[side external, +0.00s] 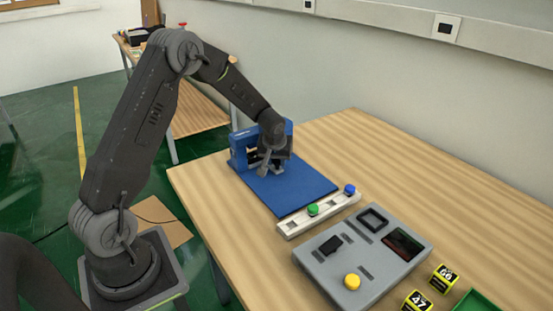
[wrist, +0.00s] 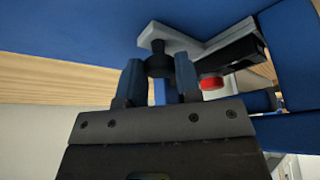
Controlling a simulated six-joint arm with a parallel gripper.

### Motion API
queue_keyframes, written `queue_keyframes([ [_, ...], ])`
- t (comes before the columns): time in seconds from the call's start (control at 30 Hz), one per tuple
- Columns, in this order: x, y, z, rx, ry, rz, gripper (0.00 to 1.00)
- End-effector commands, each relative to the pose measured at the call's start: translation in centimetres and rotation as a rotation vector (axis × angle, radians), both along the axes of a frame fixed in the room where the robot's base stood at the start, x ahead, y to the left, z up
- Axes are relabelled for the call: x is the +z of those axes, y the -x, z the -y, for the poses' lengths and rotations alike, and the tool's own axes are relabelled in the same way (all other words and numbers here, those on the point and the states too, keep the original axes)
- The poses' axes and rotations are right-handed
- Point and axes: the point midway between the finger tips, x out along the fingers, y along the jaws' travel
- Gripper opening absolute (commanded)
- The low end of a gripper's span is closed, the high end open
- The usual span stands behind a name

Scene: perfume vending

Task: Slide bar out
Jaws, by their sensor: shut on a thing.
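A grey bar (wrist: 205,45) with a dark round knob (wrist: 157,60) at its end shows in the wrist view. My gripper (wrist: 158,77) has its two fingers on either side of the knob and is shut on it. In the side external view my gripper (side external: 266,165) is low over the blue plate, at the blue dispenser frame (side external: 238,148). The bar is too small and covered to make out there. A red round part (wrist: 212,83) sits beside the bar in the wrist view.
A white strip with a green button (side external: 313,209) and a blue button (side external: 349,189) lies in front of the blue plate (side external: 290,188). A grey console (side external: 330,270) and yellow-black numbered cubes (side external: 443,277) stand nearer.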

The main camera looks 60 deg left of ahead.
Motion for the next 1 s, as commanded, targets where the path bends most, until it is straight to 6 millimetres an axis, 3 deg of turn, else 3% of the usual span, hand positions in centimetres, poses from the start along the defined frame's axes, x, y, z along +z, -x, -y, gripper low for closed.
queue_keyframes([
  [0.17,0.1,0.0,2.1,-0.005,0.001,-0.001,0.00],
  [0.7,0.0,0.0,12.7,-0.005,-0.001,-0.001,0.00],
  [1.0,0.0,0.0,15.1,-0.001,0.000,-0.002,0.00],
])
